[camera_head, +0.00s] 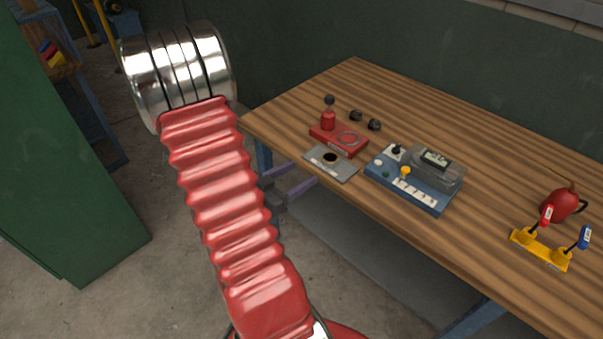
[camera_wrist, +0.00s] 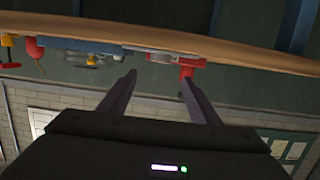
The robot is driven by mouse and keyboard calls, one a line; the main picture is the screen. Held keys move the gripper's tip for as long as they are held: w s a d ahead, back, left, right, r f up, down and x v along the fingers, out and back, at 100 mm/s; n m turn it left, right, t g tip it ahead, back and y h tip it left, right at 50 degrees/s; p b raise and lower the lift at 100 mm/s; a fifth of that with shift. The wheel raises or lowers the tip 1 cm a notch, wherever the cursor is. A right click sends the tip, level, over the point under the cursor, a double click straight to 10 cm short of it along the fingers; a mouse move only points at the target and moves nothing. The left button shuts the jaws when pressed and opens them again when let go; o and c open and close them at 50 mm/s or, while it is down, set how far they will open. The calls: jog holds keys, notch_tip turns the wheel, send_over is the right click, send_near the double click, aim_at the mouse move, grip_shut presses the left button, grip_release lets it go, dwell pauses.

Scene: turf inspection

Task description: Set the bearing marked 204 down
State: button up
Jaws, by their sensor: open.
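Two small dark round pieces (camera_head: 355,115) and (camera_head: 374,124) lie on the wooden table behind a red fixture; they may be bearings, but no 204 marking can be read. The red fixture (camera_head: 351,142) has a round ring on top and a red post with a dark knob. A grey plate (camera_head: 331,163) with a dark round hole lies in front of it at the table edge. My gripper (camera_head: 304,174) is just off that edge. In the wrist view its two fingers (camera_wrist: 158,78) are apart with nothing between them, pointing toward the red fixture (camera_wrist: 188,68), shown upside down.
A blue control box (camera_head: 415,195) with a grey display unit stands right of the fixture. A red can-like object (camera_head: 560,203) and a yellow stand (camera_head: 541,250) with red and blue handles are farther right. The wooden table (camera_head: 480,130) is clear at the back. A green cabinet (camera_head: 60,170) stands left.

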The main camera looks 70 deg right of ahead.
dwell(0.8)
jog(key=w+a+r+n+t+y, duration=0.1)
jog(key=w+a+r+n+t, duration=0.2)
jog(key=w, duration=0.5)
jog(key=w+a+r+n+t+y, duration=0.1)
jog(key=w+a+t+y, duration=0.1)
jog(key=w+a+t, duration=0.45)
jog(key=w+r+n+t+y, duration=0.1)
jog(key=w+r+n+t, duration=0.15)
jog(key=w, duration=0.75)
jog(key=w+a+r+n+t+y, duration=0.35)
jog(key=w+a, duration=0.25)
jog(key=a, duration=0.4)
jog(key=s+a+r+n+y, duration=0.2)
jog(key=a+r+n+y, duration=0.15)
jog(key=a, duration=0.55)
jog(key=s+a+r+n+y, duration=0.1)
jog(key=a+r+n+y, duration=0.2)
jog(key=a, duration=0.7)
jog(key=s+a+n+g, duration=0.1)
jog(key=s+a+n, duration=0.1)
jog(key=s, duration=0.5)
jog(key=s+a+r+n+g, duration=0.1)
jog(key=s+a+n+g, duration=0.1)
jog(key=s, duration=0.5)
jog(key=shift+s+a+r+n, duration=0.2)
jog(key=shift+s+a+n, duration=0.25)
jog(key=shift+n, duration=0.7)
jog(key=shift+w+g, duration=0.15)
jog(key=shift+g, duration=0.1)
